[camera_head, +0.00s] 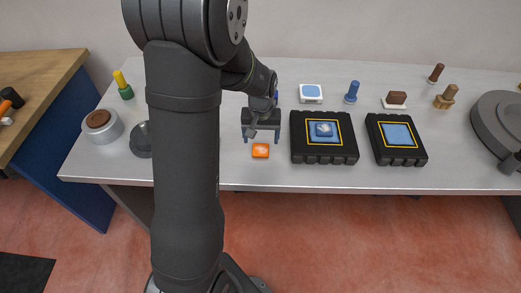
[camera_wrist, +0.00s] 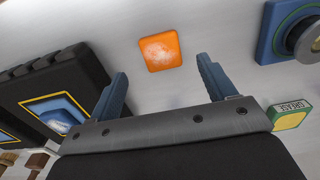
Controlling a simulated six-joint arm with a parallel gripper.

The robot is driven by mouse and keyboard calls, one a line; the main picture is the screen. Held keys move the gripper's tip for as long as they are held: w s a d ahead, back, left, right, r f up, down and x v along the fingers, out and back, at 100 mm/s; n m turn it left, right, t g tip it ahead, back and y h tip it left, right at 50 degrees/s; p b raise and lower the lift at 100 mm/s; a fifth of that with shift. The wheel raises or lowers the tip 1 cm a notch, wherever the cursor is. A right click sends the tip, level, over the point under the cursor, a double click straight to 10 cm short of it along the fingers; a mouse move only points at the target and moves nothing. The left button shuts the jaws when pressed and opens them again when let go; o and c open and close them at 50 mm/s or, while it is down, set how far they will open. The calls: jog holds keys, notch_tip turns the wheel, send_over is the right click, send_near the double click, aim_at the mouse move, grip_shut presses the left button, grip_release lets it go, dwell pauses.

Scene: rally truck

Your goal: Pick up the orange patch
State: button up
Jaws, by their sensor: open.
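The orange patch (camera_head: 260,150) is a small rounded square with a pale mark on top. It lies flat on the grey table near its front edge. My gripper (camera_head: 261,138) is open above the table, just behind the patch in the head view. In the wrist view the patch (camera_wrist: 160,49) lies ahead of the gap between the two blue fingers of my gripper (camera_wrist: 163,82). The fingers are apart and nothing is between them. I cannot tell the exact height of the fingers over the table.
A black tray (camera_head: 298,150) with a blue patch (camera_head: 324,129) stands right of the orange patch. A second black tray (camera_head: 416,156) is further right. Blue, brown and tan stamps stand behind. A grease tin (camera_wrist: 289,116) shows in the wrist view. The table's front edge (camera_head: 300,187) is close.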

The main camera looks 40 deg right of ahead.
aim_at(261, 149)
jog(key=shift+w+d+f, duration=0.1)
jog(key=shift+f, duration=1.25)
jog(key=shift+w+f, duration=0.1)
jog(key=shift+f, duration=1.25)
jog(key=shift+c, duration=0.5)
jog(key=c, duration=1)
